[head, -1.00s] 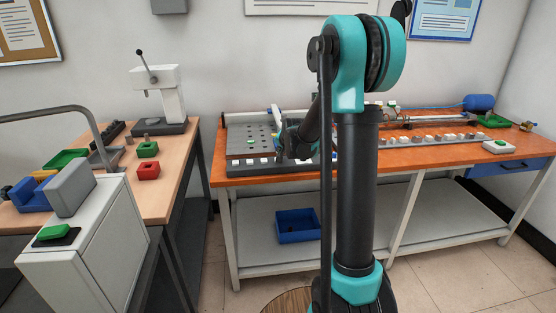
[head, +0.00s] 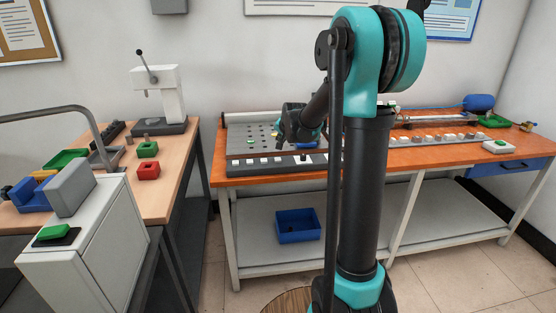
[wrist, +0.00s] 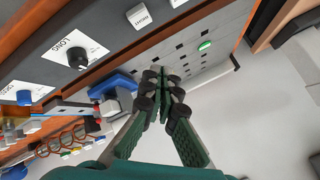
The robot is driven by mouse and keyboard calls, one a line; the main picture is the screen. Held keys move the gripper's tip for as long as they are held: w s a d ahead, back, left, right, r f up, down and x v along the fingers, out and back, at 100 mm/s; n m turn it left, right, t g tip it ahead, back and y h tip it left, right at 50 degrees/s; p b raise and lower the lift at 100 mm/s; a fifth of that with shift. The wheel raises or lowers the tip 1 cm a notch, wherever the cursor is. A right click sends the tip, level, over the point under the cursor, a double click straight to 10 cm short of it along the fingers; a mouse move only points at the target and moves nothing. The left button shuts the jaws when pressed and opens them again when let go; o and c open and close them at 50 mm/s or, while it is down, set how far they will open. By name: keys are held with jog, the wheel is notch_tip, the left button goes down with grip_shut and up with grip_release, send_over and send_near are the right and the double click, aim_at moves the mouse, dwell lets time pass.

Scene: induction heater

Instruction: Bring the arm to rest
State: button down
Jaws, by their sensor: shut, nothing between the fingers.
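In the head view my arm stands upright in front of the orange bench and bends down at the far side. The wrist end is dark and teal, over the grey perforated plate (head: 240,141) on the bench. The fingers cannot be made out in the head view. I see no contact between my gripper and anything.
The orange bench (head: 420,156) holds a row of controls along its front and a blue cylinder (head: 479,102) at the back right. A blue bin (head: 298,226) sits on its lower shelf.

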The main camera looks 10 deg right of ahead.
jog(key=shift+s, duration=0.1)
jog(key=s+d+f+n+g, duration=0.1)
jog(key=s+f, duration=0.3)
jog(key=s, duration=0.9)
jog(key=s+d+f+n+g, duration=0.1)
jog(key=s+f+n, duration=0.3)
jog(key=s, duration=0.9)
jog(key=s+d+f+n+g+h, duration=0.1)
jog(key=s+f, duration=0.4)
jog(key=s, duration=0.9)
jog(key=shift+f+n+g, duration=0.35)
jog(key=shift+n+g, duration=0.55)
jog(key=shift+g, duration=0.1)
